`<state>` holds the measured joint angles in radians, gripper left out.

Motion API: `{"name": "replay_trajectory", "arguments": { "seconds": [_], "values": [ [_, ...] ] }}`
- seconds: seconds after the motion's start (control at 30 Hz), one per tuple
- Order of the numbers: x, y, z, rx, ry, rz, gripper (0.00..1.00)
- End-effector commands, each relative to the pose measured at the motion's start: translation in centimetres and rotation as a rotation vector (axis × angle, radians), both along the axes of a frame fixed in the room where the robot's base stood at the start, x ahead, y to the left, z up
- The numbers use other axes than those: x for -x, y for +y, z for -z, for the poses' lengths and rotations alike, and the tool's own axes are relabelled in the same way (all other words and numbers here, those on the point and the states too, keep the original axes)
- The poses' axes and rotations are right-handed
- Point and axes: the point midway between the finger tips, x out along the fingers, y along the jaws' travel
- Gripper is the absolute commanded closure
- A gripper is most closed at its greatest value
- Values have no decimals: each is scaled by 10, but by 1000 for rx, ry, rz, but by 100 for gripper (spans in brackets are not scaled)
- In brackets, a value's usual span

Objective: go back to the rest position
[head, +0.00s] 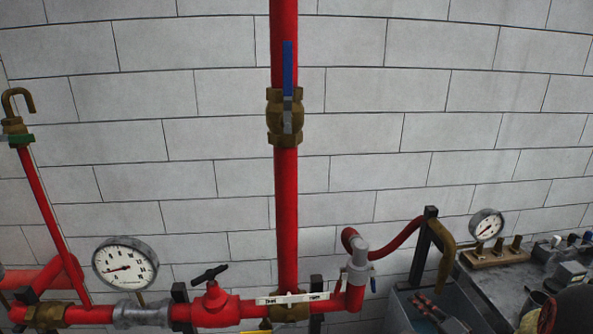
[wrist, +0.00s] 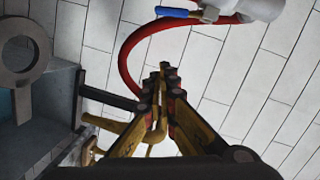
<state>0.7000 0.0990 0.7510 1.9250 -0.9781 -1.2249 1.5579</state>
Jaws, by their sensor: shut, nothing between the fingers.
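My gripper (wrist: 163,78) shows in the wrist view with its yellow fingers and dark, red-edged pads brought together. It is shut and nothing shows between the tips. A red hose (wrist: 128,62) curves behind and to the left of the fingertips, and I cannot tell how far off it is. A grey fitting with a blue lever (wrist: 176,12) is at the top of the wrist view, apart from the fingers. I cannot clearly make out my gripper in the head view.
Red pipework runs along a grey block wall (head: 190,130). A vertical pipe carries a blue-handled valve (head: 287,115). Gauges (head: 125,264) (head: 486,225) are at left and right. A bluish box (head: 400,310) and a cluttered bench (head: 490,285) stand at lower right.

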Motion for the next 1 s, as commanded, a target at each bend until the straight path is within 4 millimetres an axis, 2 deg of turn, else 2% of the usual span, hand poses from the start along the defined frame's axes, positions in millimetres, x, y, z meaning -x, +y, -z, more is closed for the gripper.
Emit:
{"name": "replay_trajectory", "arguments": {
  "seconds": [0.03,0.1,0.23,0.37,0.47,0.57,0.7,0.9,1.0],
  "values": [
    [-9,2,-14,94,14,17,100],
    [-17,2,-29,240,57,56,100],
    [-17,6,-60,491,152,116,100],
    [2,17,-90,690,264,145,100],
    [29,33,-109,812,354,138,100],
    [65,55,-121,908,448,98,100],
    [127,96,-129,1006,567,-24,100],
    [228,161,-122,1092,670,-305,100],
    [266,185,-117,1114,687,-432,100]
  ]
}}
